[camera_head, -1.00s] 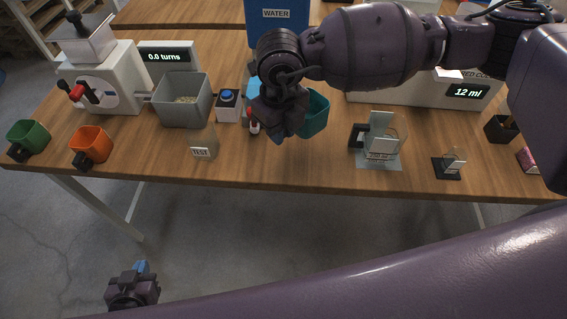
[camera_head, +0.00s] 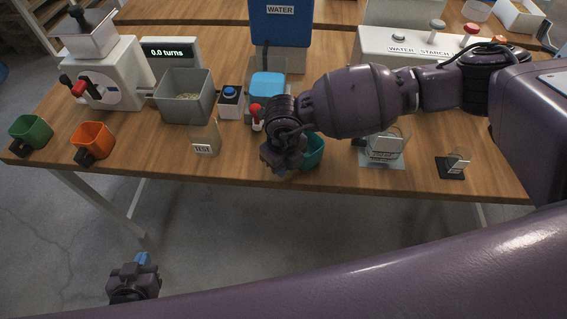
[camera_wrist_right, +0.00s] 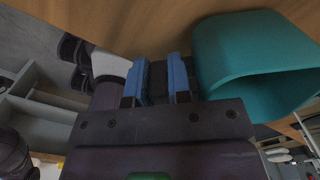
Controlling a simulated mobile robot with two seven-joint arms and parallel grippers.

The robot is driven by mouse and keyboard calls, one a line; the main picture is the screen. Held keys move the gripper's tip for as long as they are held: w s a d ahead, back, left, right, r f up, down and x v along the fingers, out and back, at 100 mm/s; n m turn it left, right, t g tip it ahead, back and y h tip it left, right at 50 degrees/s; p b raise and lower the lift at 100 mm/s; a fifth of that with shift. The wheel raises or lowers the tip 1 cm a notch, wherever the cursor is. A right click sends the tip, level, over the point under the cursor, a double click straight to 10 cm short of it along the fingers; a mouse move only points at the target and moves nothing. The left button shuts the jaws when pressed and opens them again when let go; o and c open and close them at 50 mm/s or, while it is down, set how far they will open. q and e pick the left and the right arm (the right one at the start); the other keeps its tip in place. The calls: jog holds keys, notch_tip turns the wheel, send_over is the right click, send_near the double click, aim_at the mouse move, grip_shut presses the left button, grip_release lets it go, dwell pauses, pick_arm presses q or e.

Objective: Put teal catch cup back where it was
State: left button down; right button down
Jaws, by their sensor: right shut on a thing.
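The teal catch cup (camera_head: 313,151) is near the front edge of the table, partly hidden behind my right gripper (camera_head: 281,165). In the right wrist view the cup (camera_wrist_right: 245,60) is large at the right, beside the blue finger pads of my right gripper (camera_wrist_right: 157,78). These pads are shut on a dark piece beside the cup, which looks like its handle. I cannot tell whether the cup touches the table. My left gripper (camera_head: 134,280) hangs low in front of the table at the left, empty as far as I see; its jaw gap is unclear.
On the table (camera_head: 235,168) stand a green cup (camera_head: 31,131), an orange cup (camera_head: 94,140), a grey bin (camera_head: 184,97), a TEST card (camera_head: 204,140) and a red-topped item (camera_head: 257,116). A glass vessel on a plate (camera_head: 384,147) and a small dark stand (camera_head: 455,165) are to the right.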

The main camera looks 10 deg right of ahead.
jog(key=shift+f, duration=0.15)
jog(key=c, duration=1.5)
grip_release()
jog(key=o, duration=0.4)
jog(key=shift+o, duration=0.2)
notch_tip(320, 180, up, 12)
jog(key=shift+r, duration=0.15)
